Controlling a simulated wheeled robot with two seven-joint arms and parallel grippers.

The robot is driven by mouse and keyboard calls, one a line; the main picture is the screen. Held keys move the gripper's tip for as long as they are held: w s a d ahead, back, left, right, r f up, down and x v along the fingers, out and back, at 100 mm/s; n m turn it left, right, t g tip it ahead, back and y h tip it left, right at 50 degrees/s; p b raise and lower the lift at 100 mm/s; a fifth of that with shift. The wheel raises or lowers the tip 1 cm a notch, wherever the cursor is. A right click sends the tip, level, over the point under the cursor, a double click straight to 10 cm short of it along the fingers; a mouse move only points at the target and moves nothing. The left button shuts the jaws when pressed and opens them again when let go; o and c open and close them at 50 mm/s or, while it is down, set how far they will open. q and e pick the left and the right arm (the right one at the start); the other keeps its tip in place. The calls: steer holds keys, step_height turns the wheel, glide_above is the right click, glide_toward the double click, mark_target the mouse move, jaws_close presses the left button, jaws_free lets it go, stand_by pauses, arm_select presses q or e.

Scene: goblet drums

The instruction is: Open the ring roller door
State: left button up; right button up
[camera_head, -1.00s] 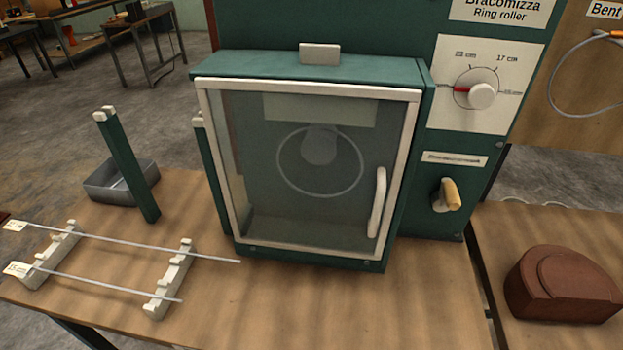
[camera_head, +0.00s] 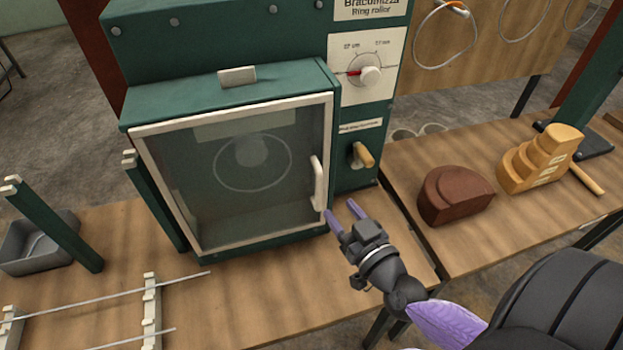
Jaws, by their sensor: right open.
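The green ring roller (camera_head: 225,100) stands on the wooden bench. Its glass door (camera_head: 265,205) has a white frame and is shut; a metal ring (camera_head: 216,172) shows behind the glass. The white door handle (camera_head: 319,183) is upright on the door's right side. My right gripper (camera_head: 342,212) has purple fingertips, is open and empty, and is just below and right of the handle's lower end. I cannot tell whether a fingertip touches the handle. My left gripper is not in view.
A dial (camera_head: 370,76) and a wooden-knobbed lever (camera_head: 364,156) are on the roller's right panel. A rod rack (camera_head: 151,310) and grey tray (camera_head: 22,250) are at left. A brown block (camera_head: 455,193) and yellow stepped block (camera_head: 540,158) stand on the right bench.

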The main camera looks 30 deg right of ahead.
mark_target(321, 185)
steer(key=w, duration=0.9)
steer(key=shift+d+f+b, duration=0.1)
steer(key=shift+d+b, duration=0.15)
steer(key=shift+b, duration=0.05)
jaws_close()
stand_by(0.3)
steer(key=shift+s, duration=0.1)
stand_by(0.4)
